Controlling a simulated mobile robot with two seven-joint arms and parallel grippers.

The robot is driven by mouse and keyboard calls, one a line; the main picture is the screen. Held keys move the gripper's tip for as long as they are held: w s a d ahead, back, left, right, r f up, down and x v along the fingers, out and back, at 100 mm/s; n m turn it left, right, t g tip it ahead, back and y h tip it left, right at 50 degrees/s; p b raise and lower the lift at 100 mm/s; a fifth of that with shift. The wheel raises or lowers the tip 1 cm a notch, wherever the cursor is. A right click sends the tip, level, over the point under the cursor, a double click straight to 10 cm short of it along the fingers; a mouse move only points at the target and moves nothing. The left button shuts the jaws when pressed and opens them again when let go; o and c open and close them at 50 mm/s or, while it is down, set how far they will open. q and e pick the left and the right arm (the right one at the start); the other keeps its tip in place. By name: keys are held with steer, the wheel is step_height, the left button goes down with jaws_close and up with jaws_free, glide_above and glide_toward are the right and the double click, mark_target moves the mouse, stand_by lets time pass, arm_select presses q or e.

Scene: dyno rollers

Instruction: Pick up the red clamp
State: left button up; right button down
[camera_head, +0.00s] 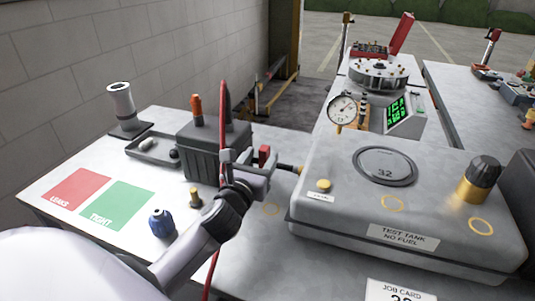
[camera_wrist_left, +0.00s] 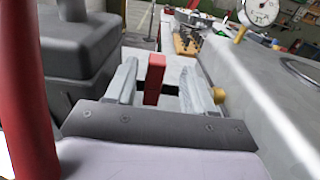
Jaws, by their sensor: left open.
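A small red upright block, which looks like the red clamp (camera_wrist_left: 155,78), stands between the fingers of my left gripper (camera_wrist_left: 165,85) in the left wrist view. A gap shows on each side of it. In the head view this red piece (camera_head: 264,154) shows just at my left gripper (camera_head: 260,172), beside the grey test tank. My left gripper is open; its fingers point away from me. The lower part of the red piece is hidden by the gripper. My right gripper is not in view.
A dark battery-like box (camera_head: 213,150) with an orange-red post (camera_head: 196,108) stands left of the gripper. A red cable (camera_head: 222,105) runs close past my left wrist. The grey test tank (camera_head: 350,225) is close on the right. Red and green mats (camera_head: 115,206) lie at left.

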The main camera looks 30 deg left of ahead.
mark_target(267, 149)
arm_select(q)
steer(key=shift+f+x, duration=0.15)
steer(key=shift+x, duration=0.85)
steer(key=shift+f+x, duration=0.15)
steer(key=shift+x, duration=0.85)
steer(key=shift+f+x, duration=0.2)
steer(key=shift+x, duration=0.75)
steer(key=shift+a, duration=0.15)
jaws_close()
